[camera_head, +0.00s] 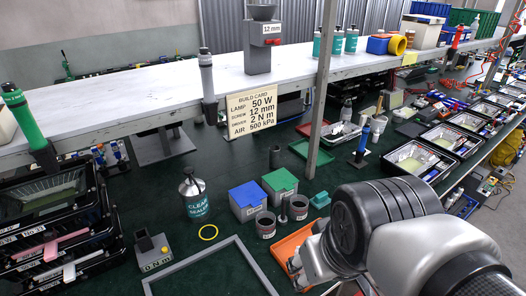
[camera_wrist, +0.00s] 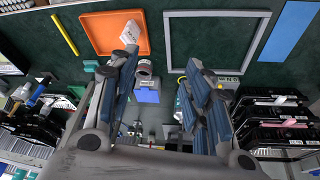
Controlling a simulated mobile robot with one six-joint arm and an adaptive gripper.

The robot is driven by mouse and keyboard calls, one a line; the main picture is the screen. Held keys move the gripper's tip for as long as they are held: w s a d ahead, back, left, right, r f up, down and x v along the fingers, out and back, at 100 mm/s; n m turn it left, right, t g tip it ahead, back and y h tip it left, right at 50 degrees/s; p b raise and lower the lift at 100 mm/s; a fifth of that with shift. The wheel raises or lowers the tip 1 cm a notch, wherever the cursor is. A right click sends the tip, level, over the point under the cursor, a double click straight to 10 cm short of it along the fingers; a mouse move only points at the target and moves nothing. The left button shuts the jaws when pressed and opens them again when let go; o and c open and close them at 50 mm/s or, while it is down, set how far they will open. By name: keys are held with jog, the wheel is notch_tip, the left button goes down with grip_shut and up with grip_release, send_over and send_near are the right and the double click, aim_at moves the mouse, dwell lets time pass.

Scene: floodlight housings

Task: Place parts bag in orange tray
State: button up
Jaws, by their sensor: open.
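The orange tray (camera_wrist: 104,45) lies flat on the dark green surface in the wrist view; its edge also shows in the head view (camera_head: 283,250), partly covered by my arm. A small white bag-like item with dark print, seemingly the parts bag (camera_wrist: 130,32), shows at the tray's right side. It overlaps the tray in the picture and seems to rest inside it. My gripper (camera_wrist: 160,62) is open, its two fingers wide apart with nothing between them. The left fingertip appears just below the bag in the picture; I cannot tell if they touch.
A grey square frame (camera_wrist: 217,14) lies right of the tray in the wrist view. Blue (camera_head: 248,201) and green-lidded (camera_head: 280,186) boxes, cups and a sealer bottle (camera_head: 193,197) stand near the tray. A grey post (camera_head: 322,90) rises behind. Black racks (camera_head: 60,225) stand at left.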

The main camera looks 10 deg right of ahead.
jog(key=shift+s+a+f+m, duration=0.15)
jog(key=shift+s+m, duration=0.1)
jog(key=shift+s, duration=0.55)
jog(key=shift+s+a+r+m, duration=0.1)
jog(key=shift+s+m, duration=0.15)
jog(key=shift+s, duration=0.5)
